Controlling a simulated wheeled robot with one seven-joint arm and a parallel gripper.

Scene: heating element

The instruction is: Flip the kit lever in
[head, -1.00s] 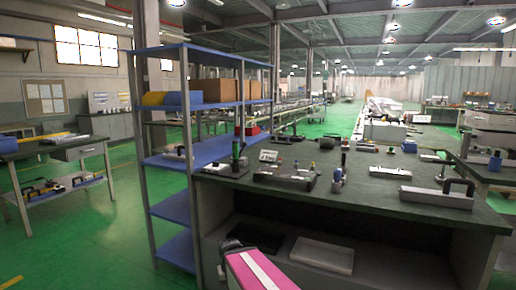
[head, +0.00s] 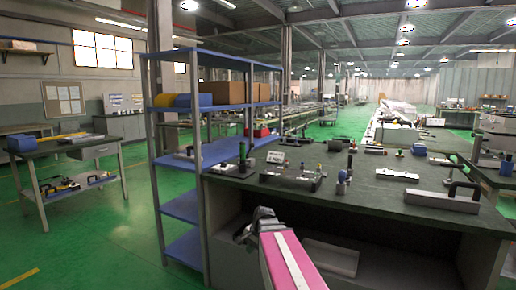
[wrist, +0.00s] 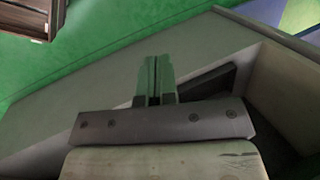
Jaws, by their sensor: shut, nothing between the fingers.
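A dark fixture plate (head: 291,179) with small upright parts lies on the dark workbench top (head: 375,207), near its front left edge. A small white sign (head: 276,157) stands behind it. I cannot make out for sure which part is the kit lever. My gripper (head: 262,215), at the end of my pink arm, is low in front of the bench's open front, below the fixture and apart from it. In the wrist view, my gripper's fingers (wrist: 154,80) are together and empty, with the bench's pale side panel and dark inside beyond them.
A grey case with a black handle (head: 442,199) stands at the bench's right. A blue shelf rack (head: 205,154) stands close at the left. A pale flat box (head: 331,257) lies inside the bench. Green floor (head: 100,235) is free at the left.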

